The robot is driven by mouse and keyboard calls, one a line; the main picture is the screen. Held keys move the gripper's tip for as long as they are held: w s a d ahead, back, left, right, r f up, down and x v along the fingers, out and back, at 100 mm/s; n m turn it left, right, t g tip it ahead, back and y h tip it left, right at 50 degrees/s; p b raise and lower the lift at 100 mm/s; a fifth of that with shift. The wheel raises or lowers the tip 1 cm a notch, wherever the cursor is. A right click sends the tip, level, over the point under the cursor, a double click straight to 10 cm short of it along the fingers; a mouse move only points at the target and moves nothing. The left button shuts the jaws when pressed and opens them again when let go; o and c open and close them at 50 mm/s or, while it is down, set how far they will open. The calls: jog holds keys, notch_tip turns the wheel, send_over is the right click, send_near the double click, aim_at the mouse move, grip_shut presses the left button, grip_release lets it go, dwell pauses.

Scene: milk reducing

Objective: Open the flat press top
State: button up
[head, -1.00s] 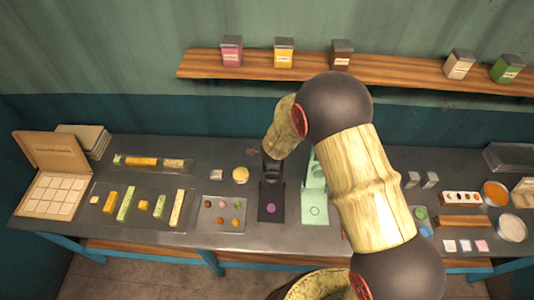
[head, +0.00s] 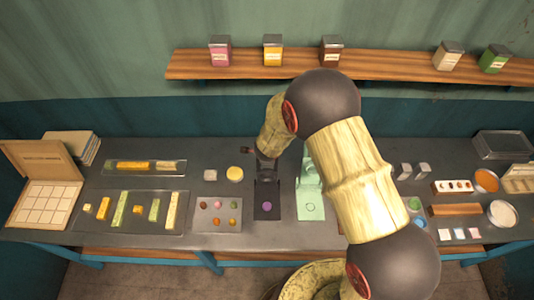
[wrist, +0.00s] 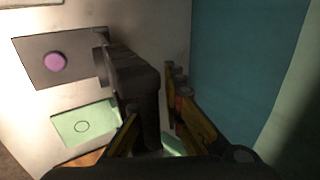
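A dark press (head: 268,203) stands near the middle of the table, with a purple disc (head: 267,206) on its flat base. Its dark upper part (wrist: 132,78) is raised behind the base, and the disc also shows in the wrist view (wrist: 56,61). A mint-green press (head: 310,205) stands just to its right with its top raised. I cannot tell which one is the flat press. My gripper (wrist: 162,128) is open, its yellowish fingers on either side of the dark press's upper part. Contact is unclear. In the head view, my arm hides most of the gripper.
A tray of small coloured pieces (head: 203,223) lies left of the dark press. Further left are a glass tray of bars (head: 90,220) and an open box (head: 42,207). Bowls (head: 502,214) stand at the right. A wooden shelf (head: 390,72) runs along the wall behind.

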jog(key=o, duration=0.3)
jog(key=shift+r, duration=0.15)
